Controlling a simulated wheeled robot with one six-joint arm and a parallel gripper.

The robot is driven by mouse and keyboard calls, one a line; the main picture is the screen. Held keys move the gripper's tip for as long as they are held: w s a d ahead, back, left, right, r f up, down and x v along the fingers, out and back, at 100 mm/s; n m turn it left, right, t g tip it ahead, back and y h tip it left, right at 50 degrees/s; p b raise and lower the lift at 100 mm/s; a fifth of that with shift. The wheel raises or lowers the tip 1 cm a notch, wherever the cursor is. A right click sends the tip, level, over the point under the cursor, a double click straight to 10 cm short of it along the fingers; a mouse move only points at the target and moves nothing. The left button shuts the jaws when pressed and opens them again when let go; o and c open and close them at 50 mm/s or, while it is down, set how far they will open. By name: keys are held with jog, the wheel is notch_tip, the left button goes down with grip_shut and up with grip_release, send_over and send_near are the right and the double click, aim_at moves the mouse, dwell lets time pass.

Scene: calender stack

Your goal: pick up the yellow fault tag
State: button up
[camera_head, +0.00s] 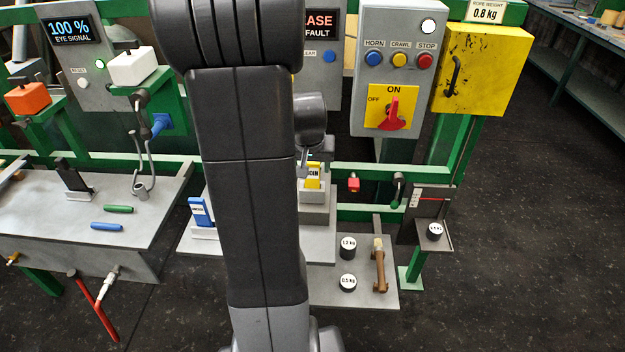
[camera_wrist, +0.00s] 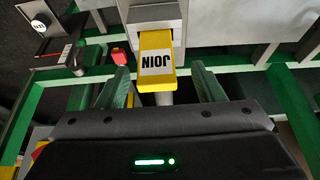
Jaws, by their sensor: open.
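My gripper (camera_wrist: 161,70) is open in the wrist view, with one green-tinted finger on each side of the tag and a gap to both. I see no contact. My gripper is mostly hidden behind my arm in the head view.
A blue tag (camera_head: 199,211) stands in a holder left of my arm. A small red item (camera_head: 353,184) is close right of the yellow tag. Black weights (camera_head: 348,247) and a brown-handled tool (camera_head: 379,266) lie on the lower shelf. A green rail (camera_wrist: 230,69) runs behind the fingers.

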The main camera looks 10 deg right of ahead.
aim_at(312, 175)
jog(key=x, duration=0.3)
jog(key=shift+s+d+f, duration=0.1)
jog(key=shift+s+f, duration=0.1)
jog(key=shift+s, duration=0.05)
jog(key=shift+p+x, duration=0.3)
jog(key=shift+x, duration=0.5)
